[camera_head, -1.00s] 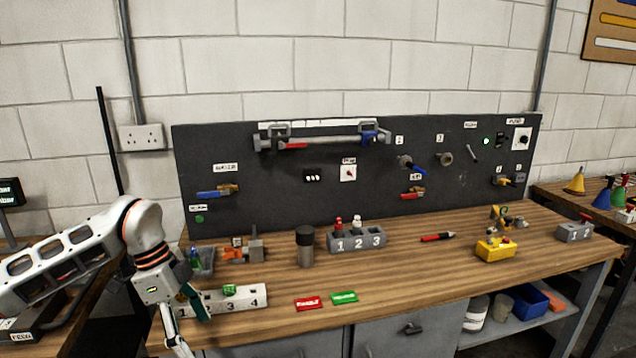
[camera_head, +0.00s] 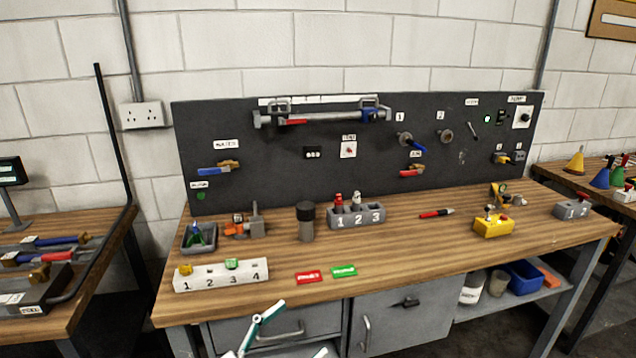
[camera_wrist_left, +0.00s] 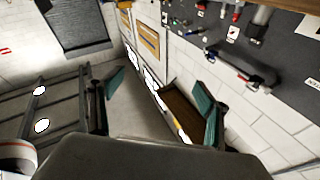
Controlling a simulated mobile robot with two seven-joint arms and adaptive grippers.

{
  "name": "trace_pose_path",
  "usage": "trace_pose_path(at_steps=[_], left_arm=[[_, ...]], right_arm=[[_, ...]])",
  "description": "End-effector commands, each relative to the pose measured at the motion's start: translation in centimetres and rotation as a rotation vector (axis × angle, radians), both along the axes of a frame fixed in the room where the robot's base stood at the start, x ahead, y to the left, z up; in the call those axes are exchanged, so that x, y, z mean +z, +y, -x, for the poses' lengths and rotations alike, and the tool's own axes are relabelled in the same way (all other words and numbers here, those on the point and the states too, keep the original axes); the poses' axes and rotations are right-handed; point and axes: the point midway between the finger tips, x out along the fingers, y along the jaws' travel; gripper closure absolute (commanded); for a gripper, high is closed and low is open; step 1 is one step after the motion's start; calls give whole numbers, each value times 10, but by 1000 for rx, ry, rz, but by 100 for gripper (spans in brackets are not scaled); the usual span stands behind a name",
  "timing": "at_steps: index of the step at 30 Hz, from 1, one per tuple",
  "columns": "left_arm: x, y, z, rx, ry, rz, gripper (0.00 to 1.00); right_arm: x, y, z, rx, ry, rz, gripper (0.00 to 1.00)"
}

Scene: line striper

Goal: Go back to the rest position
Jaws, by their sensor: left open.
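My left gripper (camera_head: 302,327) is at the bottom of the head view, in front of the bench's drawers and below the worktop edge. Its two teal-padded fingers are apart, with nothing between them. In the left wrist view the open fingers (camera_wrist_left: 160,95) stand wide apart with the room behind them, tilted. My right gripper is in neither view.
The wooden bench (camera_head: 420,250) carries a white numbered block (camera_head: 220,279), a grey numbered rack (camera_head: 357,217), a dark-topped cylinder (camera_head: 306,222) and a yellow box (camera_head: 493,227). A black panel (camera_head: 300,180) stands behind. A side table (camera_head: 75,310) is at left.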

Motion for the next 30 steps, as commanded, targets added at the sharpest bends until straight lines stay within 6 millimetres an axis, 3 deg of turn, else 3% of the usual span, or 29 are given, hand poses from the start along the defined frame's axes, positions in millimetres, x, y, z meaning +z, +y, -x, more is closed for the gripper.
trace_pose_path(at_steps=[4, 7, 12, 15, 21, 30], left_arm=[[-70, 52, 5, 271, 185, -27, 23], [-126, 88, 24, 419, 334, -92, 23], [-211, 135, 80, 566, 574, -227, 23], [-247, 152, 115, 603, 687, -296, 23], [-281, 168, 157, 622, 807, -373, 23], [-284, 169, 161, 622, 818, -379, 23]], right_arm=[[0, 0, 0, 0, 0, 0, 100], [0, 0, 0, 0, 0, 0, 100], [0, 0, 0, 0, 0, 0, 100], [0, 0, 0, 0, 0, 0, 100], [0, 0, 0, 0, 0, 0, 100], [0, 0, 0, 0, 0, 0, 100]])
